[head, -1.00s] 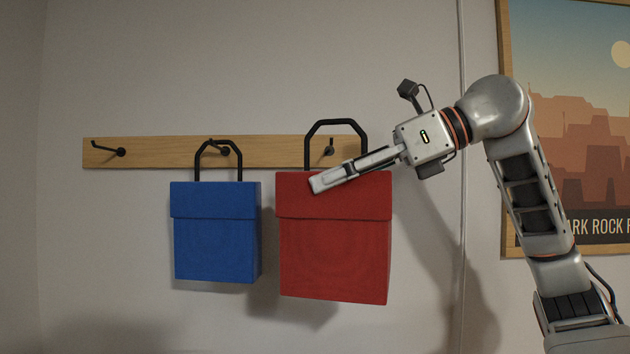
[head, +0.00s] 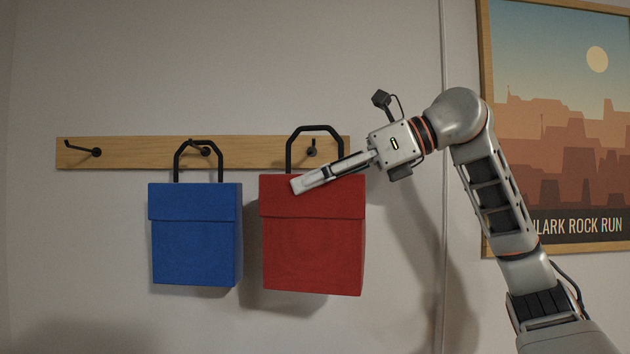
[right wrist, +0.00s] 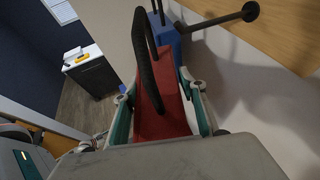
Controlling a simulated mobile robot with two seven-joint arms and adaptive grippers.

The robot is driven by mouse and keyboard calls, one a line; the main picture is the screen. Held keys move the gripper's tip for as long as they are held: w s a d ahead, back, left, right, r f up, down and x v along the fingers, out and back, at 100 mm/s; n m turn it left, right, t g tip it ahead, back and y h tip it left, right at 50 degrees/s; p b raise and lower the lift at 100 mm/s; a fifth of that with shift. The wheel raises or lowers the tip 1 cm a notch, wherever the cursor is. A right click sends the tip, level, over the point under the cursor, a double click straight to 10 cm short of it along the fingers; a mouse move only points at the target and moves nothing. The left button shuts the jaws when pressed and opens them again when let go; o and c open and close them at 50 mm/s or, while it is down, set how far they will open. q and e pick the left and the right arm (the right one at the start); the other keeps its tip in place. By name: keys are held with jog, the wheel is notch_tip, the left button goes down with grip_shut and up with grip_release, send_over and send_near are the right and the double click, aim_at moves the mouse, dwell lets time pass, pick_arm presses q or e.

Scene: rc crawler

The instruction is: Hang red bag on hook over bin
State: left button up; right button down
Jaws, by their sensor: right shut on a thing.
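The red bag (head: 313,245) hangs upright in front of the wall, its black handle loop up. My right gripper (head: 300,185) is shut on its top part, with one finger across the front. The rack's right hook (head: 311,151) shows through the handle loop in the head view; the loop's top is above it. I cannot tell whether they touch. In the right wrist view the red bag (right wrist: 160,105) is between the two fingers (right wrist: 165,110), and the black handle stands up. No bin can be made out for certain. My left gripper is not in view.
A blue bag (head: 195,245) hangs on the middle hook, close left of the red bag. The left hook (head: 96,152) on the wooden rack (head: 130,152) is empty. A framed poster (head: 560,120) is on the wall at right. A dark cabinet (right wrist: 93,75) shows in the right wrist view.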

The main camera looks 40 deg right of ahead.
jog(key=w+d+f, duration=0.1)
jog(key=w+d, duration=0.3)
jog(key=w, duration=0.1)
jog(key=shift+w+d+f, duration=0.15)
jog(key=shift+w+d, duration=0.25)
dwell(0.7)
dwell(0.6)
jog(key=c, duration=1.1)
grip_release()
jog(key=v, duration=1.2)
